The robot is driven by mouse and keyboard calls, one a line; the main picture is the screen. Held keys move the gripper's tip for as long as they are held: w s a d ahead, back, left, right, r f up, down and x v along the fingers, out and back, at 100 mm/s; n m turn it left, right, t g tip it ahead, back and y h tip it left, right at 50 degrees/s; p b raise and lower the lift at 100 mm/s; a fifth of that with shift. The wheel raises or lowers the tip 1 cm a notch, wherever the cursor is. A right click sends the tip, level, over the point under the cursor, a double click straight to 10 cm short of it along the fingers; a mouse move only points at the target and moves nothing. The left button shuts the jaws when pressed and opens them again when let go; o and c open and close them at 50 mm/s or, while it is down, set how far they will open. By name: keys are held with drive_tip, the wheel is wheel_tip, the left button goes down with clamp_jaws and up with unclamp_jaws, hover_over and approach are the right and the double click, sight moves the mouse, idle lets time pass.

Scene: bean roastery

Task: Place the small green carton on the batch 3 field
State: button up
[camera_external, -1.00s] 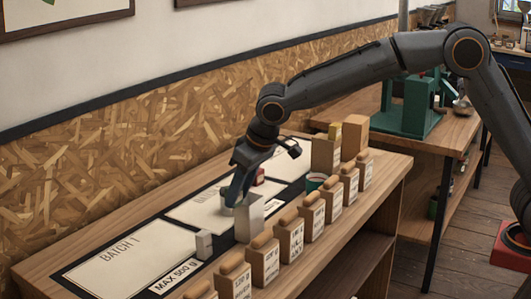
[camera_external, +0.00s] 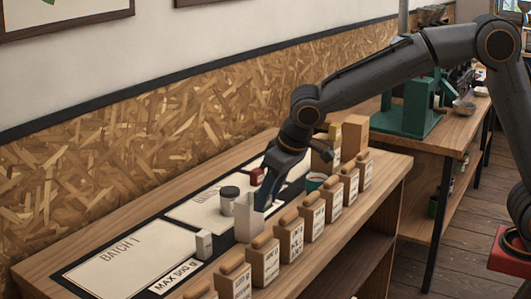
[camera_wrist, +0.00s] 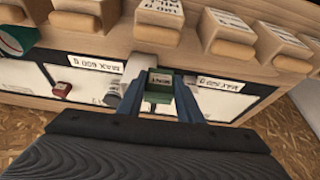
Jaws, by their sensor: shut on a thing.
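My gripper (camera_wrist: 160,98) is shut on a small green carton (camera_wrist: 160,82) with a pale label, held between its blue fingers. In the external view my gripper (camera_external: 262,203) is low, close behind and right of a tall pale box, and the green carton is hidden there. The field that appears to be batch 3 (camera_wrist: 20,76) is at the left in the wrist view; its label is not readable.
A dark-lidded jar (camera_external: 229,203) stands on the middle field. The tall pale box (camera_external: 248,222) is just beside my gripper. A small grey block (camera_external: 204,245) stands near the batch 1 field (camera_external: 115,270). Wooden labelled containers (camera_external: 290,238) line the front edge. A teal cup (camera_external: 315,182) is farther right.

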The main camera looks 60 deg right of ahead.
drive_tip(key=w+d+r+m+h, duration=0.1)
drive_tip(key=w+d+r+m, duration=0.15)
drive_tip(key=w+d, duration=0.65)
drive_tip(key=w+d+r+m+h, duration=0.1)
drive_tip(key=w+d+m, duration=0.3)
drive_tip(key=d, duration=0.9)
drive_tip(key=w+d+r+m+g+h+b, duration=0.1)
drive_tip(key=w+d, duration=0.1)
drive_tip(key=d, duration=1)
drive_tip(key=w+d+r+m, duration=0.1)
drive_tip(key=w+d+m, duration=0.1)
drive_tip(key=d, duration=1)
drive_tip(key=f, duration=0.6)
drive_tip(key=f+p, duration=0.1)
drive_tip(key=f, duration=0.4)
drive_tip(key=f+p, duration=0.1)
drive_tip(key=f, duration=0.5)
drive_tip(key=shift+w+a+f, duration=0.1)
drive_tip(key=shift+a+f, duration=0.2)
drive_tip(key=shift+f, duration=0.15)
drive_tip(key=o, duration=0.7)
drive_tip(key=shift+c, duration=0.2)
drive_tip(key=shift+o, duration=0.4)
